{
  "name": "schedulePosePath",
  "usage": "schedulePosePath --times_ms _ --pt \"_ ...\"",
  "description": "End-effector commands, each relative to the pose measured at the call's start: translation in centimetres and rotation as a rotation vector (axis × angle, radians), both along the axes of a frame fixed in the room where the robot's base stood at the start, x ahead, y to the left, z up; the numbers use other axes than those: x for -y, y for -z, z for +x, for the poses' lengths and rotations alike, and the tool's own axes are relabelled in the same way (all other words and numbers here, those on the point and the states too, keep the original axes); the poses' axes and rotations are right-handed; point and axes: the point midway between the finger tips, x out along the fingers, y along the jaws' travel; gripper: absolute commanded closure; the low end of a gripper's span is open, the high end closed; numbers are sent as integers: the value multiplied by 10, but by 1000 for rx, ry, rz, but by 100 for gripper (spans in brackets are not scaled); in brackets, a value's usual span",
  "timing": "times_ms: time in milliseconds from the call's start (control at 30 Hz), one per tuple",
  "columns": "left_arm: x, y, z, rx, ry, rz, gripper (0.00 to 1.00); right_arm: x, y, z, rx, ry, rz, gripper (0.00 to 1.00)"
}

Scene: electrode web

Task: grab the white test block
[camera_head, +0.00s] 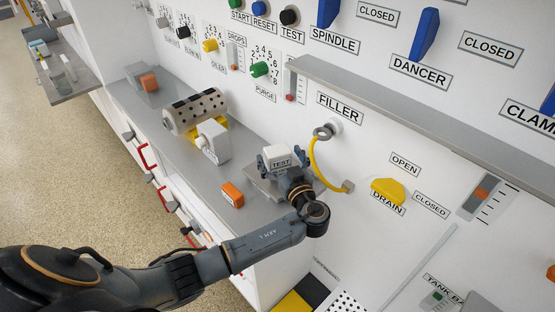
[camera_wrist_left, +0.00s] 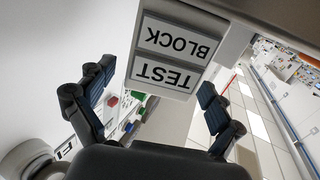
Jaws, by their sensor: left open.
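The white test block (camera_wrist_left: 168,62), labelled TEST BLOCK, appears upside down in the left wrist view, between and ahead of my left gripper's fingers. In the head view the test block (camera_head: 279,154) shows above the steel shelf near its right end, with part of it hidden by my gripper. My left gripper (camera_head: 280,165) is open around the block's near side. In the left wrist view a gap shows between the block and the left finger; contact on the right side is unclear. My right gripper is in neither view.
An orange block (camera_head: 232,195) lies on the steel shelf (camera_head: 187,160) left of my gripper. A white labelled box (camera_head: 213,142) and a perforated roll (camera_head: 195,111) stand further left. A yellow hose (camera_head: 321,165) hangs close behind my gripper, and a grey ledge (camera_head: 400,105) juts out above right.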

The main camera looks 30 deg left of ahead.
Motion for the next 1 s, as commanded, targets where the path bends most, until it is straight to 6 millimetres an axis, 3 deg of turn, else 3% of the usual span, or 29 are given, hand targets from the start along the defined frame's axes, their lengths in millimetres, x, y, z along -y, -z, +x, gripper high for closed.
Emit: schedulePosePath --times_ms 100,433,767,1000 --pt "0 0 0 0 0 0 10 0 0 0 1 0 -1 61" --pt "1 0 -1 -1 0 0 77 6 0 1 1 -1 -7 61" --pt "1 -3 0 1 0 0 78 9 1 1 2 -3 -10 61" --pt "1 -27 0 7 0 -4 78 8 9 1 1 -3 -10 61"
